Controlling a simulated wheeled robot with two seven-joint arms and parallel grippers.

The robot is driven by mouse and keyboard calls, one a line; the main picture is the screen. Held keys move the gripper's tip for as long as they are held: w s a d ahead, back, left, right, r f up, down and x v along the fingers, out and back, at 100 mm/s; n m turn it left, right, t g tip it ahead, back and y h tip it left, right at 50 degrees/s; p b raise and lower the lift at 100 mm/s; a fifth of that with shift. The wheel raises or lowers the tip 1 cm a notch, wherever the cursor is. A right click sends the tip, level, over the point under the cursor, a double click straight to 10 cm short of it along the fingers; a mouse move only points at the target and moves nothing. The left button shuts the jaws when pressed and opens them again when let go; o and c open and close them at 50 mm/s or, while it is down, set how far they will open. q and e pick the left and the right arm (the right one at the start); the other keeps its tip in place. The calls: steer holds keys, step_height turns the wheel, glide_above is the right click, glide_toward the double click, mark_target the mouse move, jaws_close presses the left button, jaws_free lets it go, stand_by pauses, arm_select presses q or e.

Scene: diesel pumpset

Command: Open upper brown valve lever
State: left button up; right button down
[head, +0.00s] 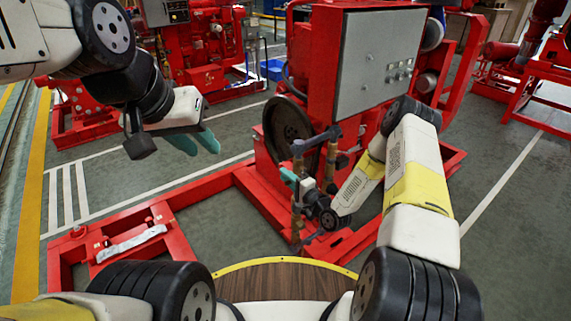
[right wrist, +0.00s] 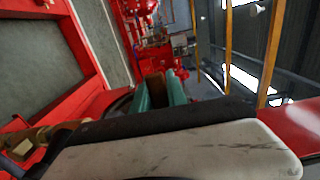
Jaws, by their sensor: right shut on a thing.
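The red diesel pumpset (head: 265,205) stands in front of me, with brass-coloured upright pipes (head: 297,222) on its near side. My right gripper (head: 290,176) is at the upper part of these pipes, its teal fingers pointing left. In the right wrist view the teal fingers (right wrist: 161,92) close on a brown piece (right wrist: 158,86), which looks like the upper brown valve lever. The lever's pivot and angle are hidden in both views. My left gripper (head: 195,142) is open and empty over the floor at the left, away from the pumpset.
A grey control panel (head: 378,62) stands above the pumpset, and a dark round flywheel (head: 287,131) sits left of the pipes. The red base frame (head: 150,216) extends left at floor level. Other red machines (head: 205,45) stand behind.

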stand_by(0.7)
steer(key=shift+w+d+r+m, duration=0.1)
steer(key=shift+d+r+m, duration=0.1)
steer(key=shift+r+m, duration=0.75)
steer(key=shift+w+d+r+m, duration=0.15)
steer(key=shift+r+m, duration=0.3)
steer(key=shift+m, duration=0.95)
steer(key=shift+w+d+r+m, duration=0.1)
steer(key=shift+d+r+m, duration=0.1)
steer(key=shift+r+m, duration=0.75)
steer(key=shift+f+m, duration=0.2)
steer(key=shift+m, duration=0.1)
steer(key=c, duration=1.3)
jaws_free()
steer(key=shift+v, duration=3.9)
steer(key=shift+c, duration=0.3)
